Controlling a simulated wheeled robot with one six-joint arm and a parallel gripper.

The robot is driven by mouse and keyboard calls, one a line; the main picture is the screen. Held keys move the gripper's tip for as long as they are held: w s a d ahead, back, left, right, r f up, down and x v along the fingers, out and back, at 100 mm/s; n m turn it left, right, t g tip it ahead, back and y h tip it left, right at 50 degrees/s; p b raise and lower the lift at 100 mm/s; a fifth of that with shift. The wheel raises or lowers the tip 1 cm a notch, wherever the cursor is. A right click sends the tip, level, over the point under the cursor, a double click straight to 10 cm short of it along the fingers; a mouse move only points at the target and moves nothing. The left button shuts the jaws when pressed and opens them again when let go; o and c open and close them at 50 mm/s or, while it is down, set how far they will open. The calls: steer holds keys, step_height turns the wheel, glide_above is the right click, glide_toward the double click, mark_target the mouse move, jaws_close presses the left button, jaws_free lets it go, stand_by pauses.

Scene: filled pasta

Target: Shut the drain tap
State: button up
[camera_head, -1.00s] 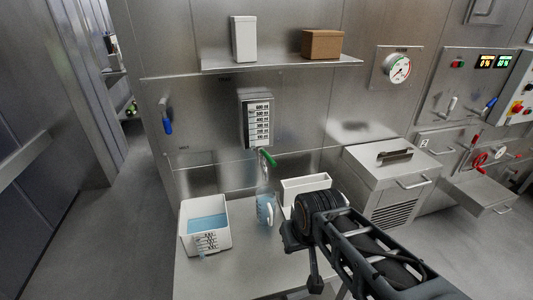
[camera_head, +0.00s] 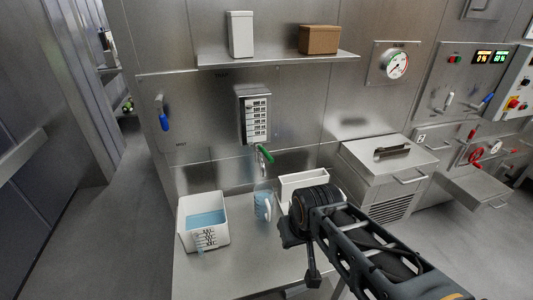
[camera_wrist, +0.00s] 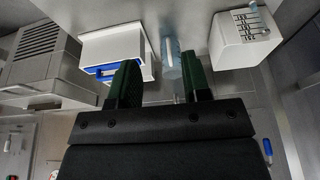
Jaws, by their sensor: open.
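A tap with a green lever handle (camera_head: 265,155) sits under the wall-mounted gauge box (camera_head: 255,117). A second tap with a blue lever handle (camera_head: 165,122) hangs on the wall at the left, its lever pointing down. I cannot read a label that tells which is the drain tap. A clear jug with bluish content (camera_head: 263,206) stands below the green-handled tap; it also shows in the wrist view (camera_wrist: 172,58). My gripper (camera_wrist: 162,85) is open and empty, its two dark green fingers apart in the wrist view. It is right of the jug, away from both taps.
A white bin of blue liquid (camera_head: 205,241) stands on the bench (camera_head: 235,278) left of the jug. A white trough (camera_head: 303,181) is behind my arm. A shelf (camera_head: 290,61) with two boxes juts out above. A steel cabinet (camera_head: 385,165) stands right.

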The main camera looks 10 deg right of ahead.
steer(key=shift+a, duration=0.3)
steer(key=shift+c, duration=1.4)
steer(key=shift+w+a+f+n+g+p, duration=0.15)
steer(key=shift+a+n+g+p, duration=0.2)
steer(key=shift+p, duration=0.2)
steer(key=shift+c, duration=0.8)
steer(key=shift+n+g, duration=0.25)
steer(key=shift+n, duration=0.7)
steer(key=w+a+r, duration=0.1)
steer(key=w, duration=0.1)
steer(key=w+a+p, duration=0.1)
steer(key=w, duration=0.1)
steer(key=w+a+r+p, duration=0.1)
steer(key=w, duration=0.1)
steer(key=shift+w+r, duration=0.3)
steer(key=shift+r, duration=0.05)
jaws_close()
steer(key=w+a+r+t+h+p, duration=0.1)
steer(key=w+a+r+h, duration=0.1)
steer(key=w+r, duration=0.3)
steer(key=w+a+r+m+t+h+p, duration=0.1)
steer(key=w+r, duration=0.4)
steer(key=w, duration=0.7)
steer(key=shift+w+a+r+t+h, duration=0.25)
steer(key=shift+a+t+h, duration=0.25)
steer(key=shift+a, duration=0.5)
steer(key=shift+f, duration=0.1)
